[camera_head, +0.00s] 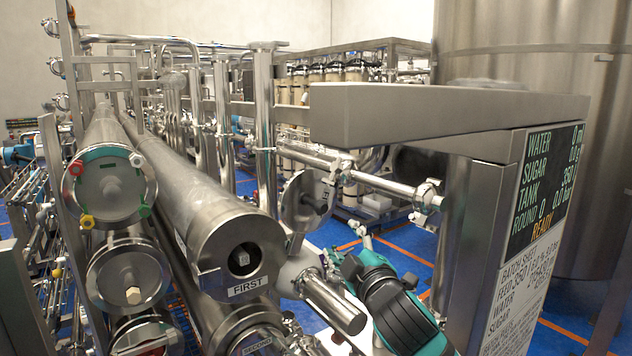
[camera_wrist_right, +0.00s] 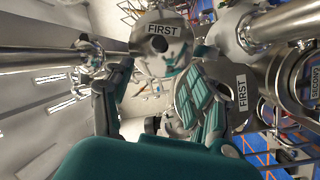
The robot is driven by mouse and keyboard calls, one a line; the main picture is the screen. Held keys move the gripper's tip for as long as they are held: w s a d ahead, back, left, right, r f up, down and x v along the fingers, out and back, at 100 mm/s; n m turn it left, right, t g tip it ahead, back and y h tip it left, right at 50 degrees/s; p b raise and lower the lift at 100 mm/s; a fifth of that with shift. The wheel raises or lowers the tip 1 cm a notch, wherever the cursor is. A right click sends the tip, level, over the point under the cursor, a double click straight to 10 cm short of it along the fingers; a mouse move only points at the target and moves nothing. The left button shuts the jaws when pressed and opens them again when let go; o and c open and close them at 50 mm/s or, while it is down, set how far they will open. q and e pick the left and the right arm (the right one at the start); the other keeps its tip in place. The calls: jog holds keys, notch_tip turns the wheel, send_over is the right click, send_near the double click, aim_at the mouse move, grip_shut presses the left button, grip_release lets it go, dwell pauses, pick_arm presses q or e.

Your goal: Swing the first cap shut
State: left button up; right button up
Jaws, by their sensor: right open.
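The first housing (camera_head: 190,205) is a long steel tube. Its near end is open with a dark round hole, and a FIRST label (camera_head: 248,286) is below the hole. The first cap (camera_head: 303,202) is a steel disc with a dark knob, swung open to the right of the housing's mouth. In the right wrist view the cap (camera_wrist_right: 147,30) shows its own FIRST label, beyond my fingers. My right gripper (camera_head: 346,254), teal and black, is open and empty, below and to the right of the cap and apart from it. My left gripper is not in view.
A second tube with a SECOND label (camera_head: 259,344) lies below. Another capped tube (camera_head: 110,185) is at the left. A steel stand with a display panel (camera_head: 545,185) rises close on the right of my arm. A horizontal pipe (camera_head: 380,183) runs behind the cap.

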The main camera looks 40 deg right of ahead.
aim_at(324, 209)
jog(key=shift+m, duration=0.3)
jog(key=p+x, duration=0.1)
jog(key=x, duration=0.4)
jog(key=p+x, duration=0.2)
jog(key=x, duration=0.3)
jog(key=p+x, duration=0.2)
jog(key=x, duration=0.3)
jog(key=shift+w+d+r, duration=0.2)
jog(key=shift+r, duration=0.15)
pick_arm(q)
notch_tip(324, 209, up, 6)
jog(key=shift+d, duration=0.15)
pick_arm(e)
jog(key=shift+w+d+f, duration=0.1)
jog(key=shift+w+d, duration=0.15)
jog(key=shift+w, duration=0.4)
jog(key=shift+c, duration=0.2)
grip_shut()
